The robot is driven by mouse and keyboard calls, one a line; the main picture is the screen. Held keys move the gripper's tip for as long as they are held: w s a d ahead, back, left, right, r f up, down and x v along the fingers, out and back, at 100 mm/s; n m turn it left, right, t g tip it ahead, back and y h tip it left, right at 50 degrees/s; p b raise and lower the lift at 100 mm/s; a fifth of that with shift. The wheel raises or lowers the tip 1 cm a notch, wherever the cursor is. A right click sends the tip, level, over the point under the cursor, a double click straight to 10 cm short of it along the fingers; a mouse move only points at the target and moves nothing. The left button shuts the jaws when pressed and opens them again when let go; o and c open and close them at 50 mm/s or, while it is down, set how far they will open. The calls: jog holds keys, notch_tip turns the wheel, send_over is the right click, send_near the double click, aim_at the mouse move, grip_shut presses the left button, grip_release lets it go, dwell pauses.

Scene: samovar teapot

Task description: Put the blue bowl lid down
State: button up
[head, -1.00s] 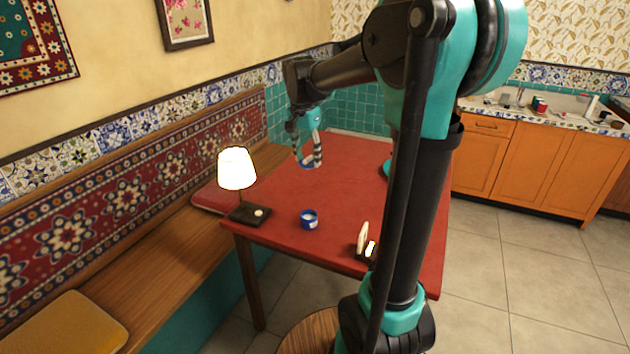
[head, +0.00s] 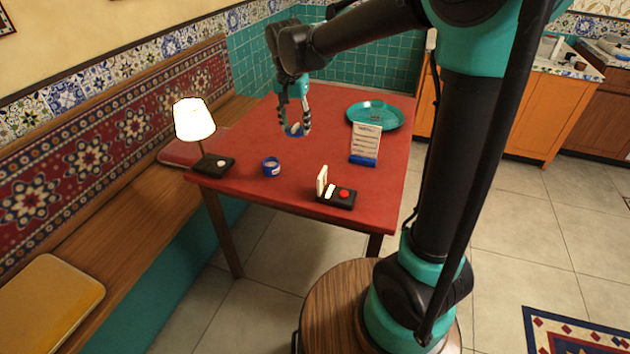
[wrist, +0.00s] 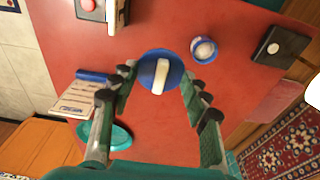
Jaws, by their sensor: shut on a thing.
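The blue lid (head: 295,131) with a white handle is between the fingertips of my gripper (head: 293,126). It also shows in the wrist view as a round blue lid (wrist: 148,80), with the fingers (wrist: 158,82) at its two sides. My gripper is shut on the lid, pointing down over the red table (head: 243,198). The gap between lid and table is hard to judge. The small blue bowl (head: 271,168) stands upright and uncovered on the table, nearer the front and left of the gripper in the head view. In the wrist view the bowl (wrist: 203,50) is right of the lid, apart from it.
A lit lamp (head: 194,122) on a black base stands left of the bowl. A black box with a red button (head: 345,195) is at the front edge. A white card stand (head: 365,142) and a teal plate (head: 392,117) are at the right. Bare table lies between them.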

aim_at(299, 182)
notch_tip(299, 182, down, 19)
jog(key=shift+f, duration=0.15)
dwell(0.4)
jog(key=shift+f, duration=0.1)
jog(key=o, duration=1)
notch_tip(299, 182, up, 12)
jog(key=s, duration=0.1)
jog(key=s+d+f+n+t, duration=0.1)
jog(key=s+d+f+n, duration=0.1)
jog(key=s+d, duration=0.7)
jog(key=s+d+f+n+t, duration=0.1)
jog(key=s+d+f, duration=0.3)
jog(key=s+d, duration=0.5)
jog(key=d+n, duration=0.1)
jog(key=d, duration=0.4)
jog(key=shift+d+f+t, duration=0.35)
jog(key=shift+d+t, duration=0.05)
